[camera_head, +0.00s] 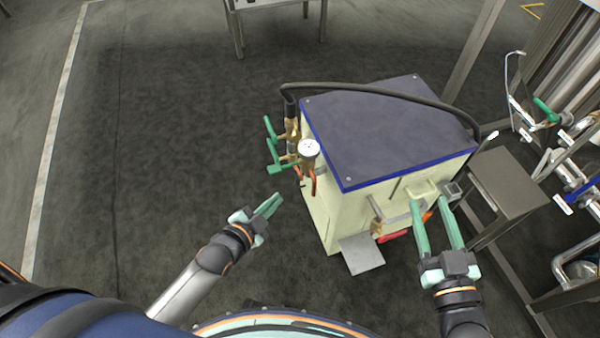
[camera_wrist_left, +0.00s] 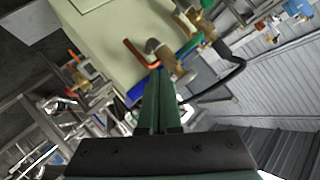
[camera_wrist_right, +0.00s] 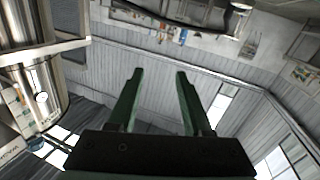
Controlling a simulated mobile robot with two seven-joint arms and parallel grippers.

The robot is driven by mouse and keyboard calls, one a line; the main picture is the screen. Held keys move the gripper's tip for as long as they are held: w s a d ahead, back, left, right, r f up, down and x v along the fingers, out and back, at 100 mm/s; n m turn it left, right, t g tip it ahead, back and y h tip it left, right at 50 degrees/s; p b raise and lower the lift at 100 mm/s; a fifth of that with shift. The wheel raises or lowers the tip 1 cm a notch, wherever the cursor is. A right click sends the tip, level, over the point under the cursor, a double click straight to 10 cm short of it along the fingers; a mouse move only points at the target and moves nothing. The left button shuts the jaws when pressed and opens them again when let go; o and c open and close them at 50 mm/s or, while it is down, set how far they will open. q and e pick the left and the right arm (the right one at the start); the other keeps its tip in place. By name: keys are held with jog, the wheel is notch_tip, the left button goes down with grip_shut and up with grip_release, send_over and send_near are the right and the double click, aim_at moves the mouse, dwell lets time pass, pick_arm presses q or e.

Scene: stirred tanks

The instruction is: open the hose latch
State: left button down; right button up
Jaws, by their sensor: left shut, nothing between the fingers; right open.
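A black hose (camera_head: 380,90) runs over the dark top of a cream box-shaped unit (camera_head: 326,215) and comes down to brass fittings (camera_head: 291,128) at its left side. Green handles (camera_head: 272,150) stick out left of the fittings, beside a round gauge (camera_head: 309,148). I cannot tell which small part is the latch. My left gripper (camera_head: 275,202) is shut and empty, below and left of the fittings, apart from them. The left wrist view shows its closed fingers (camera_wrist_left: 158,85) and brass fittings (camera_wrist_left: 168,57) beyond. My right gripper (camera_head: 428,203) is open and empty by the unit's front.
A red handle (camera_head: 393,237) and a grey plate (camera_head: 361,253) project from the unit's lower front. A grey table (camera_head: 505,182) and metal piping (camera_head: 565,140) stand close on the right. The floor left of the unit is clear.

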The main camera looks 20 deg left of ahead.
pick_arm(q)
jog(key=w+a+f+m+t+h+b, duration=0.1)
jog(key=w+f+m+t+b, duration=0.3)
jog(key=w+f+m+b, duration=0.6)
jog(key=w+a+b, duration=0.1)
jog(key=w+b, duration=0.1)
jog(key=b, duration=0.5)
jog(key=shift+w+b, duration=0.35)
pick_arm(e)
jog(key=s+a+r+n+t+y, duration=0.3)
jog(key=s+n+y, duration=0.4)
jog(key=y, duration=0.3)
jog(key=shift+r+t, duration=0.6)
jog(key=shift+t, duration=0.2)
pick_arm(q)
jog(key=shift+w+d, duration=0.1)
pick_arm(e)
jog(key=shift+w, duration=0.1)
